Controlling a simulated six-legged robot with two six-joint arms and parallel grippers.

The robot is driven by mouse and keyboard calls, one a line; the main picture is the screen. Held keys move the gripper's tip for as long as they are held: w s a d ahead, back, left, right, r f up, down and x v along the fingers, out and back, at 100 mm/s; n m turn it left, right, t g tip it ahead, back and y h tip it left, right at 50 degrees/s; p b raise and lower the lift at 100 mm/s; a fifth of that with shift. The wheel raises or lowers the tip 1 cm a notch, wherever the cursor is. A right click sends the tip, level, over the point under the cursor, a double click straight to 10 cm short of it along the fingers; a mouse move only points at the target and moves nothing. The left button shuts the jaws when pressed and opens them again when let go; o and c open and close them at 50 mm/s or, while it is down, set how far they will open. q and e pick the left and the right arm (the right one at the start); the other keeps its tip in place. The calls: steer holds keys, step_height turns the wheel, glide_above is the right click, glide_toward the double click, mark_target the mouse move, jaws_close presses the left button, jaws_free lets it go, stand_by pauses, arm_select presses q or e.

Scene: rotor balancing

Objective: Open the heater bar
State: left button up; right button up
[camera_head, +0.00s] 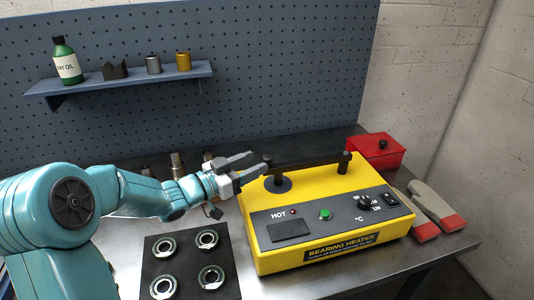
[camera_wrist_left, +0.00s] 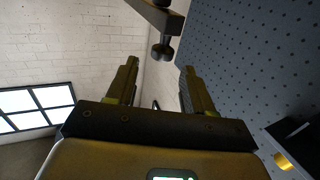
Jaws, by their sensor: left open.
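The yellow bearing heater (camera_head: 330,252) stands on the metal bench, with HOT, a green button and a dial on its front panel. Its black heater bar (camera_head: 310,160) runs across the top, from a post at the right to its free left end. A round black pole (camera_head: 279,184) shows below that left end. My left gripper (camera_head: 257,163) is open beside the bar's left end. In the left wrist view the bar (camera_wrist_left: 160,14) and a dark knob (camera_wrist_left: 163,49) lie beyond the open fingers (camera_wrist_left: 158,88), with nothing between them. My right gripper is out of view.
A dark mat (camera_head: 190,244) with several bearing rings lies left of the heater. A red box (camera_head: 377,152) stands behind right, and gloves (camera_head: 437,208) lie at the right. Metal cylinders (camera_head: 177,164) stand behind my left arm. A shelf (camera_head: 120,80) hangs on the pegboard.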

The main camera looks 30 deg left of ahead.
mark_target(268, 156)
arm_select(q)
steer(key=x, duration=0.5)
steer(key=shift+w+p, duration=0.3)
steer(key=shift+f, duration=0.1)
jaws_close()
